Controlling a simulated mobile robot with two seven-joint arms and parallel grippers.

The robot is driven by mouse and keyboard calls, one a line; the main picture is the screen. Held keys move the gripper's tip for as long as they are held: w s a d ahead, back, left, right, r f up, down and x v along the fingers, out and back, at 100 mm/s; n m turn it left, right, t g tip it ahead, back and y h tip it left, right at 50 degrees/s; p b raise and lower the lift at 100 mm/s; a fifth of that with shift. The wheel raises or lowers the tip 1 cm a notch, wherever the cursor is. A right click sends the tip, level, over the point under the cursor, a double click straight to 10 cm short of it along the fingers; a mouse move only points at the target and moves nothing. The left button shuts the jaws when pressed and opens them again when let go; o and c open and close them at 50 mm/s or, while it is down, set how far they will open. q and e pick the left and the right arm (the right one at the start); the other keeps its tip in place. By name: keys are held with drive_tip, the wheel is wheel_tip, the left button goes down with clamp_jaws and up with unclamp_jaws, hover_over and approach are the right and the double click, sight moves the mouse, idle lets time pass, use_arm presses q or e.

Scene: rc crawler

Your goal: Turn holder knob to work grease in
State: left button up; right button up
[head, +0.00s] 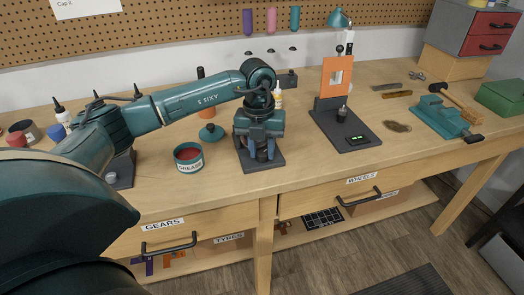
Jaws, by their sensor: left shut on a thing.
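My left arm comes in from the left and bends down at its wrist. My left gripper (262,148) points down over a holder on a dark square base plate (262,165) near the bench front. Its fingers are shut around a dark part in the holder's middle, the holder knob, mostly hidden by the fingers and wrist. A teal grease tub (188,157), labelled GREASE and open with red grease inside, stands left of the holder. Its teal lid (211,133) lies behind it. My right gripper is not in view.
Right of the holder stands a dark stand with an orange panel (336,77) and a small green display. A teal vise (438,118), a hammer (458,102) and a red-drawer cabinet (487,35) are further right. The bench front (325,172) is mostly clear.

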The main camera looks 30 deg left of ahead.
use_arm(q)
drive_tip(key=m+b, duration=0.1)
drive_tip(key=m, duration=0.2)
drive_tip(key=shift+m, duration=0.3)
drive_tip(key=m, duration=0.2)
drive_tip(key=shift+m+b, duration=0.35)
drive_tip(key=shift+m, duration=0.05)
drive_tip(key=m, duration=0.3)
drive_tip(key=shift+w+a+m+b, duration=0.1)
drive_tip(key=shift+m+b, duration=0.2)
drive_tip(key=shift+b, duration=0.1)
drive_tip(key=m, duration=0.3)
drive_tip(key=shift+m+g+b, duration=0.3)
drive_tip(key=shift+b, duration=0.1)
drive_tip(key=m+b, duration=0.1)
drive_tip(key=m, duration=0.5)
drive_tip(key=shift+w, duration=0.1)
drive_tip(key=shift+m+y+b, duration=0.3)
drive_tip(key=shift+m+b, duration=0.05)
drive_tip(key=shift+m, duration=1.55)
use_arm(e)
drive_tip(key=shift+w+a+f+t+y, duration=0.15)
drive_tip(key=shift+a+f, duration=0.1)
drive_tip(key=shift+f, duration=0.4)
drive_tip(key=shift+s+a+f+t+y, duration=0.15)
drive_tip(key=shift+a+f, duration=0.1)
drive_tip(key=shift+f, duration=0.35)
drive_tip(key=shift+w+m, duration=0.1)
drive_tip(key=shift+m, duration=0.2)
